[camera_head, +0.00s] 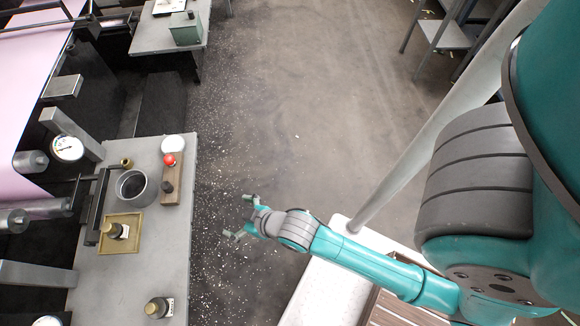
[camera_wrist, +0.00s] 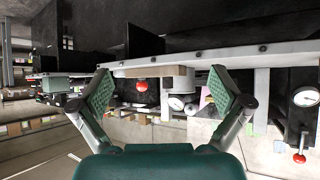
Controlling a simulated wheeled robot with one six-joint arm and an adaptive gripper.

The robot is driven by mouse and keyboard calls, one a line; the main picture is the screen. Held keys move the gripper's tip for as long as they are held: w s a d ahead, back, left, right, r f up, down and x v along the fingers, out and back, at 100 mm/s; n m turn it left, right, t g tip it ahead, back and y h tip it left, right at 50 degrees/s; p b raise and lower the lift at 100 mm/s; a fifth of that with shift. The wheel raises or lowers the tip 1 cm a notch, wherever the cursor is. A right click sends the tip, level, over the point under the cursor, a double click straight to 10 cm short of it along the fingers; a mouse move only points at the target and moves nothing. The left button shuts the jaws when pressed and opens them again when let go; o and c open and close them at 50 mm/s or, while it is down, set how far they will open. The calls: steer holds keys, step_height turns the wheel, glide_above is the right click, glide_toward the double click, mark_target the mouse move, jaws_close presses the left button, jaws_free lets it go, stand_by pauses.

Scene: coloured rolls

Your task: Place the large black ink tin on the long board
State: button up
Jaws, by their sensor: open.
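My gripper (camera_head: 240,216) is open and empty, over the floor just right of the work table (camera_head: 150,275). Its spread fingers also show in the wrist view (camera_wrist: 160,90). Two dark jars with gold tops and pale labels stand on the table: one (camera_head: 116,231) in a square brass-coloured tray (camera_head: 122,250), one (camera_head: 157,308) near the front edge. I cannot tell for sure which is the large black ink tin. A long brown board (camera_head: 171,192) lies near the table's right edge. A red-topped object (camera_head: 170,160) and a small dark object (camera_head: 167,186) are on it.
A white round item (camera_head: 173,143) is at the board's far end. The press with pink sheet (camera_head: 30,90) borders the table's left. Open floor (camera_head: 290,110) lies right of the table.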

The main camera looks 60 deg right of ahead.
steer(key=s+d+r+t, duration=0.1)
steer(key=s+r+t, duration=0.1)
steer(key=s+r, duration=0.5)
steer(key=s+d+r+m+t, duration=0.1)
steer(key=s+r+t, duration=0.1)
steer(key=s+r, duration=0.6)
steer(key=s, duration=0.6)
steer(key=shift+s+d+h, duration=0.15)
steer(key=shift+s+h, duration=0.05)
steer(key=shift+h, duration=0.2)
